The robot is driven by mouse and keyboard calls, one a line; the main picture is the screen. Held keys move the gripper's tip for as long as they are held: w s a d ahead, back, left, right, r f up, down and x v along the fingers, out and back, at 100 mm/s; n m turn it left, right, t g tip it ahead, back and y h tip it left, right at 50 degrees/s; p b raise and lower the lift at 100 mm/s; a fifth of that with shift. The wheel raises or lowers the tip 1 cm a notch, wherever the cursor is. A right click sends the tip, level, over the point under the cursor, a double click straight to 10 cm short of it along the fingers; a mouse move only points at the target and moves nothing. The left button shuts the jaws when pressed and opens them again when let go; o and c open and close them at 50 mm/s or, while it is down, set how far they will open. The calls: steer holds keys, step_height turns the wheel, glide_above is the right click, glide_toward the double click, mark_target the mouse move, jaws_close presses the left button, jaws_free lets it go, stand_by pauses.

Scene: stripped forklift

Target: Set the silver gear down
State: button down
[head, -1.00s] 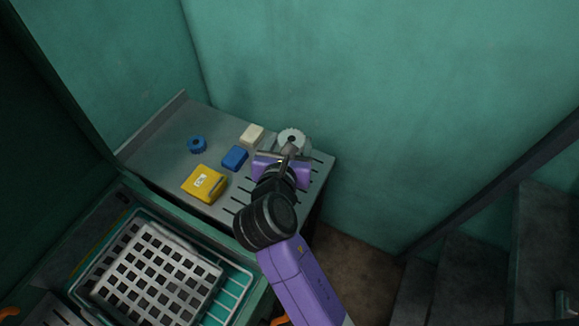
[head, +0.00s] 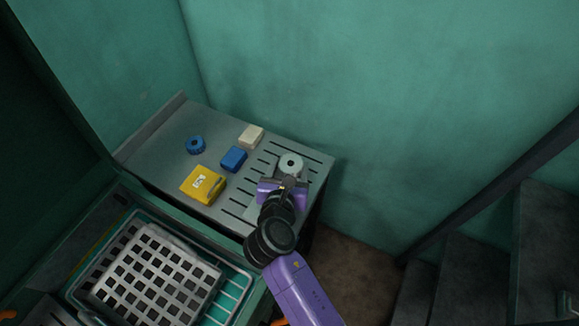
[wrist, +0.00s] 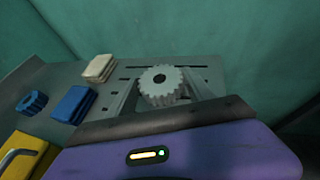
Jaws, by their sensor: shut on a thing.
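The silver gear (head: 291,164) is a pale grey toothed disc with a dark centre hole. It is over the slotted right part of the grey metal bench (head: 170,140). My gripper (head: 287,172) is shut on the gear from the near side. In the wrist view the gear (wrist: 162,85) sits between the two fingers of my gripper (wrist: 163,88), its toothed side showing and its hole facing up. I cannot tell whether the gear touches the bench top or is held just above it.
To its left on the bench are a cream block (head: 251,136), a blue block (head: 234,158), a yellow box (head: 203,184) and a blue gear (head: 196,145). A white grid basket (head: 150,275) is at the lower left. Green walls stand behind; slotted bench surface around the gear is clear.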

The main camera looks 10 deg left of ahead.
steer(key=shift+c, duration=1.9)
jaws_free()
steer(key=shift+r, duration=0.1)
steer(key=v, duration=1.2)
